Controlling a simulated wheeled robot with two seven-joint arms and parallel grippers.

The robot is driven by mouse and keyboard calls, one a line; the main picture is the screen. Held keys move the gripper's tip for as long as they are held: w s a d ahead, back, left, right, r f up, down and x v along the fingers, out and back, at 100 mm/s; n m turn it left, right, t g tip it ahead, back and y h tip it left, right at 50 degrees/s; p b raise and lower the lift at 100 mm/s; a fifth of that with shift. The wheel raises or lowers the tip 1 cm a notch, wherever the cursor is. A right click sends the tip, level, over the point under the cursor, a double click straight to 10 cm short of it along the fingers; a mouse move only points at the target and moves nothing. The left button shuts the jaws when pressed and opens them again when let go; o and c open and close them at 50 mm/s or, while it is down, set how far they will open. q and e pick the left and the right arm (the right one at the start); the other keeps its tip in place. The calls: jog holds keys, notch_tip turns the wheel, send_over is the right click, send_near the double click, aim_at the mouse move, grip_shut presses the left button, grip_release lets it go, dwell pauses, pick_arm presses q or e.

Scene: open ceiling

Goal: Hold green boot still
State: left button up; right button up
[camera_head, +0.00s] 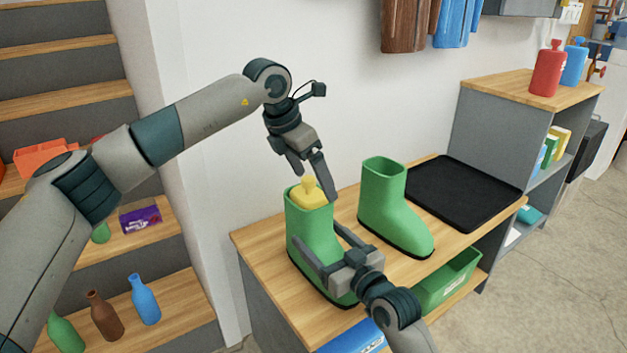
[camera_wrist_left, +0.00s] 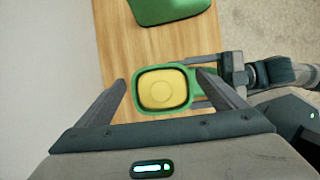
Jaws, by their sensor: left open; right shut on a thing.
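A green boot (camera_head: 307,226) stands upright on the wooden bench top at the left. A yellow object with a knob (camera_head: 309,194) sits in its opening; it also shows from above in the left wrist view (camera_wrist_left: 162,88). A second green boot (camera_head: 388,205) stands upright to the right.
A black tray (camera_head: 464,190) lies on the bench (camera_head: 262,257) right of the second boot. A green bin (camera_head: 447,281) sits on the shelf below. A shelf unit with red (camera_head: 548,70) and blue bottles stands at the right. Stepped shelves with bottles are at the left.

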pick_arm(q)
jog(key=v, duration=1)
jog(key=shift+r, duration=0.25)
jog(key=shift+a, duration=0.1)
pick_arm(e)
jog(key=o, duration=1.5)
jog(key=shift+c, duration=0.2)
jog(key=shift+d, duration=0.1)
jog(key=v, duration=1.2)
